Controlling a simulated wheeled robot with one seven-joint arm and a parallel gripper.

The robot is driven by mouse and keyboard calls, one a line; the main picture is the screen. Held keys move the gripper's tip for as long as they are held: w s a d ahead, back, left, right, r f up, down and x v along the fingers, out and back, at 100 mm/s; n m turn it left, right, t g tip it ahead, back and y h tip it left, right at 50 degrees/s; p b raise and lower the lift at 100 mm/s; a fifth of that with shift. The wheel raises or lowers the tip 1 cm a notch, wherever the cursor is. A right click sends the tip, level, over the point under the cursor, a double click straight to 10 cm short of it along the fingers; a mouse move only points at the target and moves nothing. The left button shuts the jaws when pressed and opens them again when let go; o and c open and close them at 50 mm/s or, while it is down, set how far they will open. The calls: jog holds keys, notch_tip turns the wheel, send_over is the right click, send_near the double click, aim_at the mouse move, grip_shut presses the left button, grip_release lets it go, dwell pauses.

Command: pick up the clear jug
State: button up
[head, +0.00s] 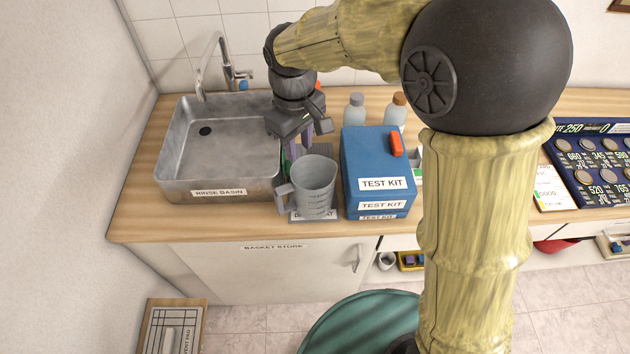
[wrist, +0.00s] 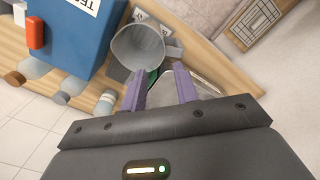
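The clear jug (head: 314,188) stands upright on the counter between the rinse basin and the blue test kit box, with its handle to the left. It looks greyish, with dark marks on its side. In the wrist view the jug (wrist: 138,46) shows its open mouth just beyond my fingertips. My gripper (head: 305,148) is behind the jug in the head view, pointing down. In the wrist view its two purple fingers (wrist: 160,80) are apart with no jug between them. The fingertips are partly hidden by the jug in the head view.
The blue test kit box (head: 376,172) stands close to the jug's right. The metal rinse basin (head: 170,172) with its tap is on the left. Bottles (head: 355,110) stand behind the box. A label plate (head: 305,216) lies at the jug's base, near the counter's front edge.

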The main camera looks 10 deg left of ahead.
jog(key=p, duration=0.2)
send_over(304, 200)
notch_tip(304, 200, down, 12)
jog(key=shift+w+a, duration=0.1)
jog(key=shift+w, duration=0.05)
jog(key=shift+f, duration=0.1)
dwell(0.3)
notch_tip(304, 200, down, 5)
jog(key=shift+r+p, duration=0.1)
jog(key=shift+p, duration=0.95)
jog(key=shift+f, duration=0.2)
jog(key=shift+c, duration=0.2)
